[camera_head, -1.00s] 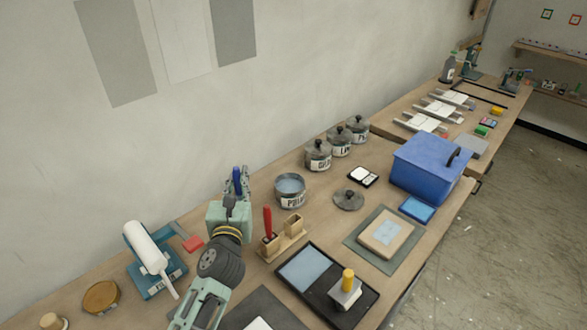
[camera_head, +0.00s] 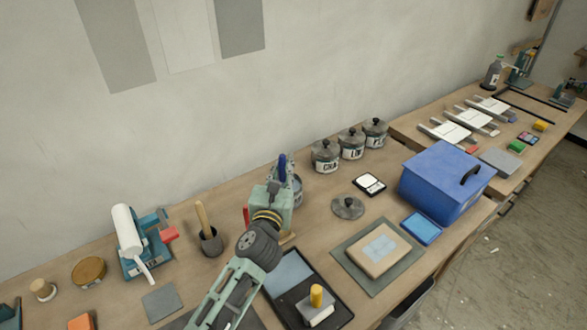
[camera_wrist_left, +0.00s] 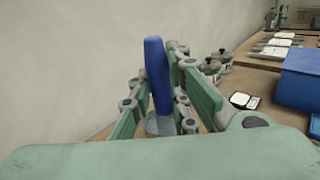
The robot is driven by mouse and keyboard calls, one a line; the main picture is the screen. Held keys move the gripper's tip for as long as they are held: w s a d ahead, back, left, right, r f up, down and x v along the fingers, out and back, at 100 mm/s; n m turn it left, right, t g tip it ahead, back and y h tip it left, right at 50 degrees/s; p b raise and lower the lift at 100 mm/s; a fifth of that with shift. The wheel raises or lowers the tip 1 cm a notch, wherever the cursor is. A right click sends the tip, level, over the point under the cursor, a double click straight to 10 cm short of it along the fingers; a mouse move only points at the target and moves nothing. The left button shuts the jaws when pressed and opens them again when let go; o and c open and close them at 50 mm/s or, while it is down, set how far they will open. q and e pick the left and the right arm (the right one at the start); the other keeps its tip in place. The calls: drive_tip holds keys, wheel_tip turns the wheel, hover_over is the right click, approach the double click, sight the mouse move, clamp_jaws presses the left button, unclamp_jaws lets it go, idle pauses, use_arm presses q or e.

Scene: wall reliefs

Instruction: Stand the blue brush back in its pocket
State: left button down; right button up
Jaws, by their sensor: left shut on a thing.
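My left gripper (camera_head: 286,172) is shut on the blue brush (camera_head: 282,162), whose handle stands roughly upright between the fingers. The wooden pocket holder (camera_head: 290,238) is mostly hidden behind my left gripper and arm; only a small edge shows. A red brush (camera_head: 246,216) shows just left of my gripper. I cannot tell how high the blue brush is above the holder. My right gripper is not in view.
A round tin (camera_head: 297,190) is partly hidden behind the gripper. Lidded pots (camera_head: 325,158) stand along the wall. A dark pot with a wooden handle (camera_head: 210,242) is on the left. A black tray (camera_head: 335,303) and blue box (camera_head: 437,188) lie right.

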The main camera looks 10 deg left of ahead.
use_arm(q)
drive_tip(key=shift+s+a+f, duration=0.1)
drive_tip(key=shift+a+f, duration=0.1)
drive_tip(key=shift+a, duration=0.05)
drive_tip(key=shift+s+a+f+b, duration=0.25)
drive_tip(key=shift+a+f+b, duration=0.4)
drive_tip(key=shift+b, duration=0.35)
drive_tip(key=f+b, duration=0.2)
drive_tip(key=shift+w+d+f+b, duration=0.15)
drive_tip(key=shift+d+f+b, duration=0.15)
drive_tip(key=shift+d+b, duration=0.1)
drive_tip(key=shift+a+f+b, duration=0.1)
drive_tip(key=shift+f+b, duration=0.35)
drive_tip(key=shift+f, duration=0.15)
wheel_tip(320, 180, down, 2)
drive_tip(key=shift+b, duration=0.75)
drive_tip(key=shift+f+b, duration=0.35)
drive_tip(key=shift+f, duration=0.3)
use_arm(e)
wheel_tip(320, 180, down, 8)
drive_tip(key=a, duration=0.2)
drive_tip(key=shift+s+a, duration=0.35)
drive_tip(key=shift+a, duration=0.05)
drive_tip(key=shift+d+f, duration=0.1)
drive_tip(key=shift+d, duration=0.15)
